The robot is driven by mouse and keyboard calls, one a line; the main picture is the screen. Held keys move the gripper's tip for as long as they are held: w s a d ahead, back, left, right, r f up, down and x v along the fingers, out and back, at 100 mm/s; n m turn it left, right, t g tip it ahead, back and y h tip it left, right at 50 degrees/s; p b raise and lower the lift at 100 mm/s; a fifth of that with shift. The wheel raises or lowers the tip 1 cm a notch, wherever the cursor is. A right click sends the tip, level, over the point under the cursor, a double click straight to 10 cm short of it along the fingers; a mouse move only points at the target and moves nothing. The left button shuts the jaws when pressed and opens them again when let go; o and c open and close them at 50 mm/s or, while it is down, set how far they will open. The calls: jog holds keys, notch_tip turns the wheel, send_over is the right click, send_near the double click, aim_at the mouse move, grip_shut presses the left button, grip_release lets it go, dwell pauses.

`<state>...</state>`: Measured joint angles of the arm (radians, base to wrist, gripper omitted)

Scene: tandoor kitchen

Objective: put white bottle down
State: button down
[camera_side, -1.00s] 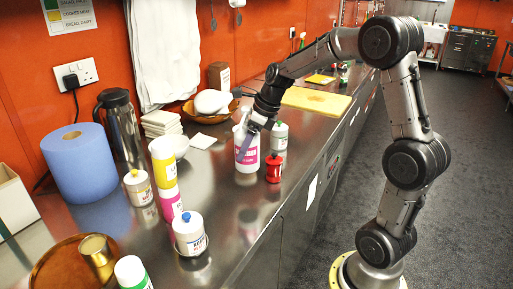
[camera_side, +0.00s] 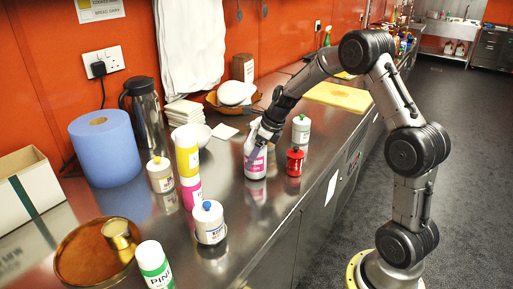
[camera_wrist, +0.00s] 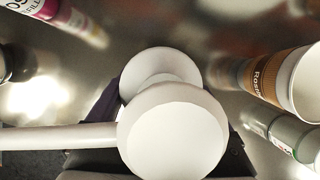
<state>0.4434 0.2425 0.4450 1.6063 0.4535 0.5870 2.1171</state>
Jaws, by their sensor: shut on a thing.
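The white bottle with a pink label (camera_side: 255,164) is upright on or just above the steel counter, left of a red can (camera_side: 295,162). My gripper (camera_side: 258,142) is shut on its upper part from above. A reflection lies just below the bottle's base, and I cannot tell whether the base touches. In the wrist view, the bottle's round white top with a long spout (camera_wrist: 172,130) fills the middle between my fingers and hides its base.
A white bottle with a grey label (camera_side: 301,130) stands behind the red can. Yellow and pink containers (camera_side: 188,158), a white tub (camera_side: 209,222) and a blue paper roll (camera_side: 105,150) stand to the left. Bare counter lies in front of the held bottle.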

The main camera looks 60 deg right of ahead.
jog(key=shift+w+f, duration=0.1)
dwell(0.3)
grip_release()
jog(key=shift+f, duration=0.2)
